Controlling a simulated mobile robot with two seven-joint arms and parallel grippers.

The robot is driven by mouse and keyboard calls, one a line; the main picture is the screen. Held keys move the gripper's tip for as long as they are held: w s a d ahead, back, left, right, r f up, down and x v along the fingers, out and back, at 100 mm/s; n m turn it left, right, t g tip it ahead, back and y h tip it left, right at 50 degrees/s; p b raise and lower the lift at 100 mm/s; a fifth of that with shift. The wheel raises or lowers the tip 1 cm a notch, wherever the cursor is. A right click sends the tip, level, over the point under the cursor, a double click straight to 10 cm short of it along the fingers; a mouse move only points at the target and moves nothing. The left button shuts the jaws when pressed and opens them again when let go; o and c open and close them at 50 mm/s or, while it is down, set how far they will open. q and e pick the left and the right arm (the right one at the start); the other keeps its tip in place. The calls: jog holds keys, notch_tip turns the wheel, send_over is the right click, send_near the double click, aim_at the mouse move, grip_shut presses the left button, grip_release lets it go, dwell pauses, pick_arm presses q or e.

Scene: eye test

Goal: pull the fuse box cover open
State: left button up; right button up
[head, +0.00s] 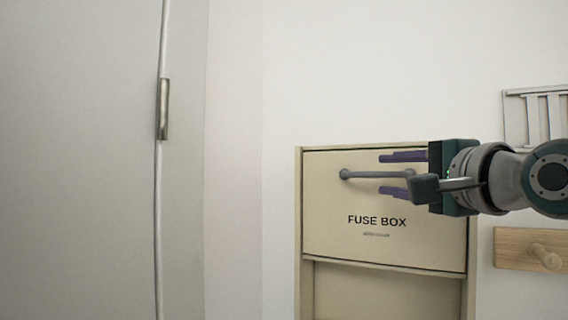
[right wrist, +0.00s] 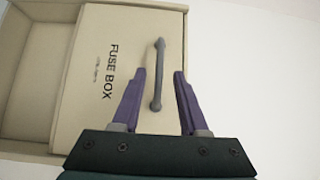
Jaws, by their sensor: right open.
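The beige fuse box cover (head: 335,240) fills the upper part of a beige cabinet and carries the words FUSE BOX. It looks shut, with a thin dark line along its top edge. A grey bar handle (head: 365,175) runs level across its upper part; the handle also shows in the right wrist view (right wrist: 157,80). My right gripper (head: 380,173) is open, with one purple finger above the bar and one below it. In the right wrist view the bar lies between the open fingers (right wrist: 160,74); I cannot see contact. My left gripper is not in view.
Below the cover the cabinet (head: 385,295) has an open recess. A wooden board with a peg (head: 515,248) and a pale slatted panel (head: 515,120) are on the wall at right. A grey door (head: 80,160) with a metal hinge-like fitting (head: 162,108) stands at left.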

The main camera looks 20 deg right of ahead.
aim_at(379, 174)
jog(key=w+p, duration=0.1)
jog(key=w, duration=0.2)
jog(key=shift+w+d+r, duration=0.15)
jog(key=shift+w, duration=0.45)
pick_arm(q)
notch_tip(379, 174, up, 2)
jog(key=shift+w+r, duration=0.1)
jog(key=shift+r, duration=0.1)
pick_arm(e)
grip_shut()
dwell(0.7)
